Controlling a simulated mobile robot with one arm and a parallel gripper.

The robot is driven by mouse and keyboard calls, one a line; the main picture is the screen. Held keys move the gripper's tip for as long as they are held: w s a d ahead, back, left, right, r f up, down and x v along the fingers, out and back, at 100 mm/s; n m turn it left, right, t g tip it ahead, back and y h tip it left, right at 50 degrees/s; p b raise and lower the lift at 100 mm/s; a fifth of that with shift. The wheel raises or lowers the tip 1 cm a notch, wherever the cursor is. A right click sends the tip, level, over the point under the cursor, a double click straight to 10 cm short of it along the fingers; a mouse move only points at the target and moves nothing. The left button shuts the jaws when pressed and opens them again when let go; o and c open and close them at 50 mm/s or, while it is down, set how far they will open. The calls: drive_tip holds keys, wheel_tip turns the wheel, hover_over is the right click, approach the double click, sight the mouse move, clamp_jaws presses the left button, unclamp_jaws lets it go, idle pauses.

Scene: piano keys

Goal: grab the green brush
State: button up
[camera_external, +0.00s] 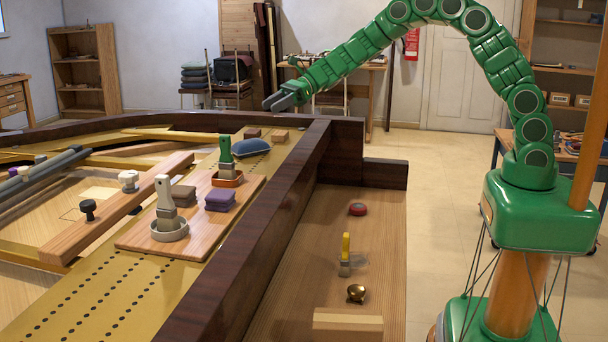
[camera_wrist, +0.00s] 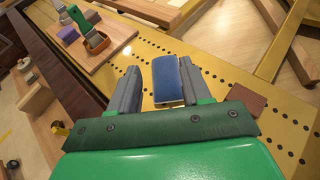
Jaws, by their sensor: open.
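The green brush (camera_external: 225,154) stands upright, handle up, in a small orange dish on a wooden board (camera_external: 137,240). In the wrist view the green brush (camera_wrist: 80,21) is at the upper left, in its orange dish (camera_wrist: 97,42). My gripper (camera_external: 277,102) is raised above and beyond the brush, to its right in the external view, apart from it. In the wrist view my gripper (camera_wrist: 156,87) has its two grey fingers spread and empty, with the blue cushion (camera_wrist: 168,80) showing between and beyond them.
A dark wooden rail (camera_external: 262,222) runs along the right.

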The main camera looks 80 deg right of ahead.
wheel_tip(320, 180, up, 4)
drive_tip(key=n+t+h, duration=0.4)
drive_tip(key=n+h, duration=0.6)
drive_tip(key=n, duration=1.7)
approach(220, 142)
drive_tip(key=x, duration=0.2)
drive_tip(key=shift+w+d+f, duration=0.2)
drive_tip(key=shift+w+d, duration=0.05)
drive_tip(key=shift+d, duration=0.05)
drive_tip(key=shift+w+f, duration=0.1)
drive_tip(key=shift+f, duration=0.55)
drive_tip(key=shift+x, duration=1.15)
drive_tip(key=shift+w+d, duration=0.1)
drive_tip(key=shift+w, duration=0.5)
drive_tip(key=shift+r+x, duration=0.15)
drive_tip(key=shift+x, duration=0.9)
drive_tip(key=shift+r+x, duration=0.2)
drive_tip(key=shift+x, duration=0.85)
drive_tip(key=shift+w, duration=0.1)
clamp_jaws()
